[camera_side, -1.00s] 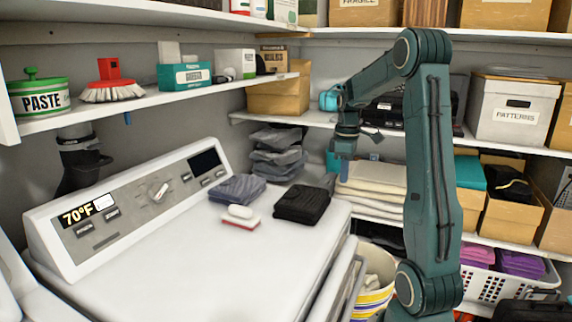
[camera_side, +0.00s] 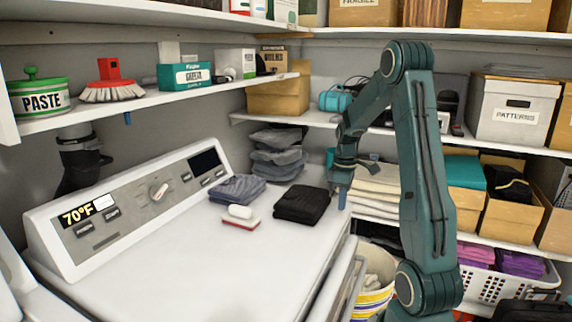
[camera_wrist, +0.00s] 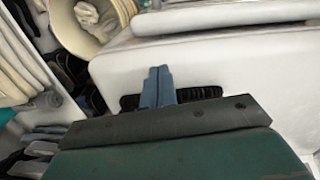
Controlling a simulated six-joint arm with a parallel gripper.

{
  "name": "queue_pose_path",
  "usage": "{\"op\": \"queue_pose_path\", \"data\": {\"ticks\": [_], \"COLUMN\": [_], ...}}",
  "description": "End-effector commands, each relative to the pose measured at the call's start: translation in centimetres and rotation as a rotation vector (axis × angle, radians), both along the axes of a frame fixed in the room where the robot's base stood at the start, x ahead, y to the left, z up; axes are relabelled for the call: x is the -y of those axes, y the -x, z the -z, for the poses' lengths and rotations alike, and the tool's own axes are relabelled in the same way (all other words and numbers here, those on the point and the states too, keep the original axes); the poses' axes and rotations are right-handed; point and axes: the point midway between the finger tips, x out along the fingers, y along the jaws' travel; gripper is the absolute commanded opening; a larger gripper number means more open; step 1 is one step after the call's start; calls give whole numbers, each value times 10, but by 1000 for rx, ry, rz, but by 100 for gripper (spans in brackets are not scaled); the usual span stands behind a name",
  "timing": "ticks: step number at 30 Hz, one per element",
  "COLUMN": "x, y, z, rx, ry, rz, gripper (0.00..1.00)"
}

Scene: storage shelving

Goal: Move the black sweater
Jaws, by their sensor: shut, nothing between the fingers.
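The black sweater (camera_side: 302,205) lies folded on the white washer top (camera_side: 215,275), near its right back edge. My gripper (camera_side: 341,199) is shut and empty, pointing down just right of the sweater in the side view. In the wrist view, the blue-grey fingers (camera_wrist: 158,86) are together, and the dark ribbed sweater (camera_wrist: 198,94) shows behind and on both sides of them. Most of the sweater is hidden there by my gripper. I cannot tell whether the fingers touch it.
A grey-purple folded garment (camera_side: 237,189) and a white-and-red brush (camera_side: 241,216) lie left of the sweater. Folded cream cloths (camera_side: 375,190) are stacked on the shelf behind my gripper. A striped bucket (camera_side: 372,285) stands below, right of the washer. The washer's front top is clear.

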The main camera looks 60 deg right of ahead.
Motion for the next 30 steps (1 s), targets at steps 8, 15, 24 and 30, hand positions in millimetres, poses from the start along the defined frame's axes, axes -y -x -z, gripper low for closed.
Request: {"op": "queue_pose_path", "data": {"ticks": [8,15,24,30], "x": [-2,-4,-4,-4], "y": [-24,-39,-40,-45], "z": [14,14,14,14], "rx": [0,0,0,0], "ry": [1,0,0,0], "rz": [-3,-1,0,-1], "gripper": [0,0,0,0]}}
